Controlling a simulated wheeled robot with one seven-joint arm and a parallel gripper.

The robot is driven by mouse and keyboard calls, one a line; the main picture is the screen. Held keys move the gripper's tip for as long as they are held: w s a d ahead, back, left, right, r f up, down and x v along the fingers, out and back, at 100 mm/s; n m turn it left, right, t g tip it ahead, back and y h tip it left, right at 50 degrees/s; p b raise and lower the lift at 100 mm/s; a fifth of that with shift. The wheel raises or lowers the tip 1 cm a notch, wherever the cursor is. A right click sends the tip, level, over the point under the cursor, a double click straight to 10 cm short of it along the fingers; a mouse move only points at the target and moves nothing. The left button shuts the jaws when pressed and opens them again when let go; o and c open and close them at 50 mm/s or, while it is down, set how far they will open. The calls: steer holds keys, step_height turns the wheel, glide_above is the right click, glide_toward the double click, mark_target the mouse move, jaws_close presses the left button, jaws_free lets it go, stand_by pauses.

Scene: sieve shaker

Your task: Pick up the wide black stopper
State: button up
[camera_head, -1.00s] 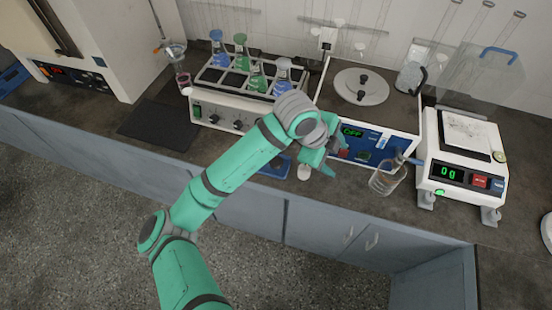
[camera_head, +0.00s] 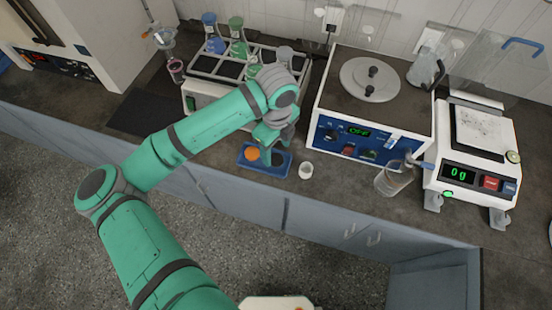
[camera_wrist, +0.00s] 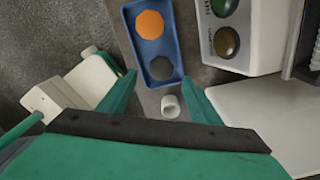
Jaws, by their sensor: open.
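A dark, wide round stopper (camera_wrist: 161,68) lies in one end of a small blue tray (camera_wrist: 181,40) in the wrist view. An orange round piece (camera_wrist: 150,24) lies in the other end. In the head view the blue tray (camera_head: 283,172) sits near the counter's front edge, with the orange piece (camera_head: 252,154) at left and the dark stopper (camera_head: 278,159) at right. My gripper (camera_head: 266,143) is above the tray there, partly hiding it. In the wrist view my gripper (camera_wrist: 160,80) is open and empty, its fingers on either side of the stopper's line of sight.
A small white cup (camera_head: 306,170) stands just right of the tray. Behind are the flask rack unit (camera_head: 205,100) and the blue-fronted unit with a round lid (camera_head: 345,140). A beaker (camera_head: 392,180) and a balance (camera_head: 470,175) stand farther right. A dark mat (camera_head: 150,115) lies left.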

mark_target(276, 159)
steer(key=shift+w+f, duration=0.15)
steer(key=shift+f, duration=2.45)
steer(key=shift+c, duration=0.6)
steer(key=c, duration=1)
